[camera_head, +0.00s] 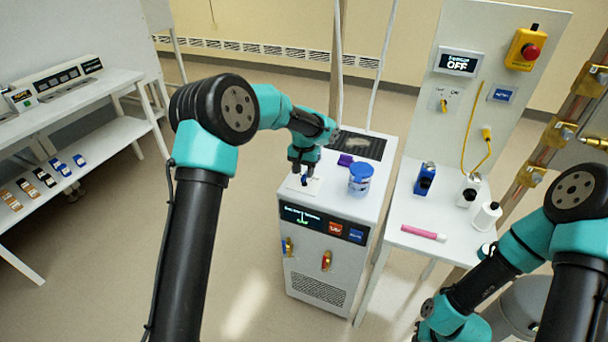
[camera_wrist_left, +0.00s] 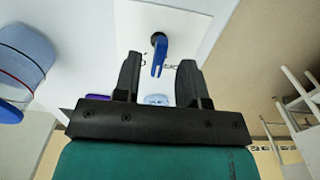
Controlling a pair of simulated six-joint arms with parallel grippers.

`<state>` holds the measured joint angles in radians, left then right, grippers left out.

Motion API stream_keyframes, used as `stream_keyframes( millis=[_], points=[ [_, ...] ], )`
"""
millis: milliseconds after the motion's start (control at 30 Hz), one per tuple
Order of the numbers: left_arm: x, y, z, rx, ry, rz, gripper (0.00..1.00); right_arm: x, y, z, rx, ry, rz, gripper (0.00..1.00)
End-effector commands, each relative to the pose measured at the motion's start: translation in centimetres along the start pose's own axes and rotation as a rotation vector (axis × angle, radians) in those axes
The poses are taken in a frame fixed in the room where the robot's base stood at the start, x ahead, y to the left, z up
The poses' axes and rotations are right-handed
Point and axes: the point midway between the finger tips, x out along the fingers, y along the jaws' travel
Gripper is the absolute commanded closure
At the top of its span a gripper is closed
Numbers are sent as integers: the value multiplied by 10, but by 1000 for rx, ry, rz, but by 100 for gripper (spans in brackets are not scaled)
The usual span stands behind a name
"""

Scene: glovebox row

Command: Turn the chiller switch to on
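The chiller (camera_head: 350,225) is a white cabinet with a dark front display, red and blue buttons and valves below. On its top, a blue switch lever (camera_wrist_left: 159,55) on a dark round pivot sits on a white plate; small labels beside it are too small to read. In the head view the lever (camera_head: 305,181) is mostly hidden under my left gripper (camera_head: 302,170). In the left wrist view the open fingers (camera_wrist_left: 159,75) point at the lever, which shows between and just beyond their tips, with nothing held. My right gripper is out of view; only its arm shows at lower right.
A blue-lidded jar (camera_head: 360,178) and a purple item (camera_head: 345,160) stand on the chiller top, right of my left gripper. A side table (camera_head: 405,215) holds bottles and a pink tube (camera_head: 423,232). Its back panel (camera_head: 480,50) has an OFF display and another, yellow switch (camera_head: 444,105).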

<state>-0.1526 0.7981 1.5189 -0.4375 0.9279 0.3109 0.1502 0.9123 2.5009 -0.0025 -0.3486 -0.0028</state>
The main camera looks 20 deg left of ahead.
Motion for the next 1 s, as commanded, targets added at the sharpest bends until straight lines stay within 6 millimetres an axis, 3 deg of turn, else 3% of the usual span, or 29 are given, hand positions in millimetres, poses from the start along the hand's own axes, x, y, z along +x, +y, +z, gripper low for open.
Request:
stream_keyframes(
  millis=[200,500,900,1000],
  points=[
    [20,0,0,-1,-1,1,62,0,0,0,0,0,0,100],
    [21,0,0,-1,0,1,62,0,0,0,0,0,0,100],
    [21,0,0,0,0,1,99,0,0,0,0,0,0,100],
    [21,0,0,0,1,1,100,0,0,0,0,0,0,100]
  ],
)
